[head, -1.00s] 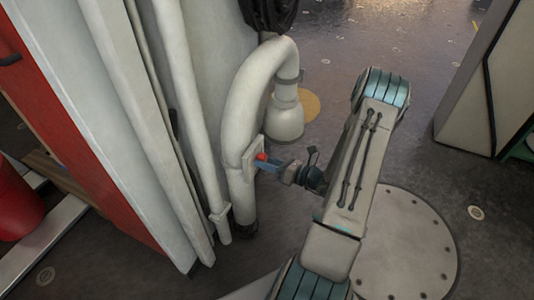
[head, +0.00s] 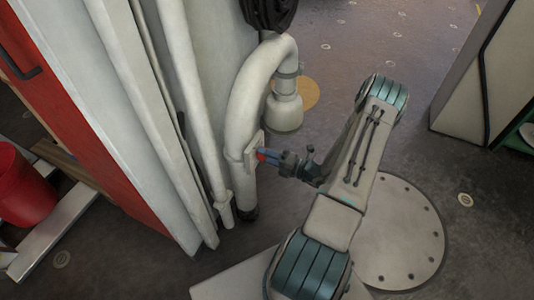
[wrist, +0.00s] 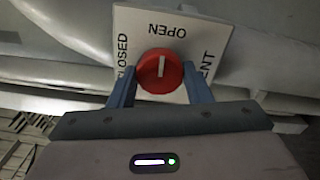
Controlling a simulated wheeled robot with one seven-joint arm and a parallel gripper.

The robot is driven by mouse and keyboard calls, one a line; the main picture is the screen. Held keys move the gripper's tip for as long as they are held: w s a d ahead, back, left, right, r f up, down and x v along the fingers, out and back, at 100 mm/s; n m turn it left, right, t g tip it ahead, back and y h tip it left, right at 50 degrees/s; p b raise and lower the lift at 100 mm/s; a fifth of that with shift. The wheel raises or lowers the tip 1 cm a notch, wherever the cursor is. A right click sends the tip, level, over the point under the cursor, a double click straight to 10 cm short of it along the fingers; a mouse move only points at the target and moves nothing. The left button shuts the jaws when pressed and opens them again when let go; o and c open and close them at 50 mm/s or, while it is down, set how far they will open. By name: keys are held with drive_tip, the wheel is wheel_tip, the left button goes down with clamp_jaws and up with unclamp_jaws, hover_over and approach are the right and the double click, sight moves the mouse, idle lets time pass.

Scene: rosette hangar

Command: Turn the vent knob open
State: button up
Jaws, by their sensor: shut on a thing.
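The vent knob is a round red knob (wrist: 160,72) on a square white label plate (wrist: 205,30) in the wrist view. The plate reads OPEN at the top of the picture, upside down, and CLOSED at the left. The knob's white mark stands upright in the picture, towards OPEN. My gripper (wrist: 160,76) has one finger on each side of the knob and is shut on it. In the head view, the knob (head: 261,155) shows as a small red spot at my fingertips, mostly hidden by them.
The plate sits on a thick curved white pipe (head: 240,120) with a flared mouth (head: 285,112). Straight pipes and a wall panel stand left of it. A red bucket (head: 24,190) is far left, and a pale cabinet (head: 470,80) is at the right.

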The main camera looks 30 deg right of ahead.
drive_tip(key=shift+m, duration=0.4)
drive_tip(key=o, duration=1)
drive_tip(key=shift+s, duration=0.1)
drive_tip(key=p+v, duration=0.1)
drive_tip(key=v, duration=1.2)
drive_tip(key=shift+s+d, duration=0.25)
